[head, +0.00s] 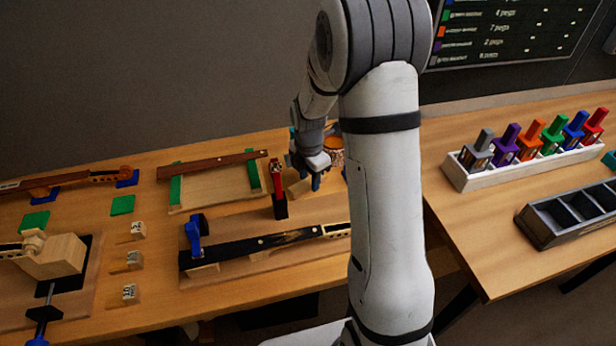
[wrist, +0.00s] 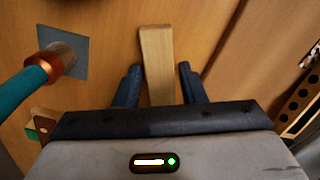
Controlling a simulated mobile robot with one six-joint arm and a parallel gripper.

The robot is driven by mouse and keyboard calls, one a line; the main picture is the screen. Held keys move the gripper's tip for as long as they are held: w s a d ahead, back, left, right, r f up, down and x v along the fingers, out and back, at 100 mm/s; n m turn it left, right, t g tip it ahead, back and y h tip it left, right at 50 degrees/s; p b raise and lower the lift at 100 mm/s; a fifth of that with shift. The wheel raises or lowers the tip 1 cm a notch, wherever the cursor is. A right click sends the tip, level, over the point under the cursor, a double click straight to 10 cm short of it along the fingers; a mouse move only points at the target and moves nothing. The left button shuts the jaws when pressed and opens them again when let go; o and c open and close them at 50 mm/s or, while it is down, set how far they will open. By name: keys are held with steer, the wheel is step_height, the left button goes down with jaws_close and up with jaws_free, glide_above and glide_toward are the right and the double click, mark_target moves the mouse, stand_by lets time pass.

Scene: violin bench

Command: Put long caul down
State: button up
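The long caul, a plain pale wooden bar (wrist: 157,50), lies between the two dark fingers of my gripper (wrist: 161,76) in the wrist view. Its near end is hidden under the gripper body. In the head view my gripper (head: 314,180) points down low over the bench's back part. A short piece of the pale bar (head: 298,188) shows just left of the fingers. I cannot tell whether the bar rests on the bench.
A red clamp (head: 277,180) stands close by. A dark neck (head: 250,246) lies in front with a blue clamp (head: 194,236). A frame with green ends (head: 175,190) is left.

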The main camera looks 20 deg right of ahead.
mark_target(309, 181)
steer(key=shift+o, duration=1)
step_height(309, 181, up, 12)
steer(key=s+r+m+t, duration=0.1)
steer(key=s+r+m, duration=0.2)
steer(key=s+m, duration=0.8)
steer(key=s+a+r+m+t, duration=0.1)
steer(key=s+r+m, duration=0.2)
steer(key=s+m, duration=0.8)
steer(key=shift+s+a+m+t, duration=0.3)
steer(key=shift+s+t, duration=0.05)
steer(key=shift+t, duration=0.05)
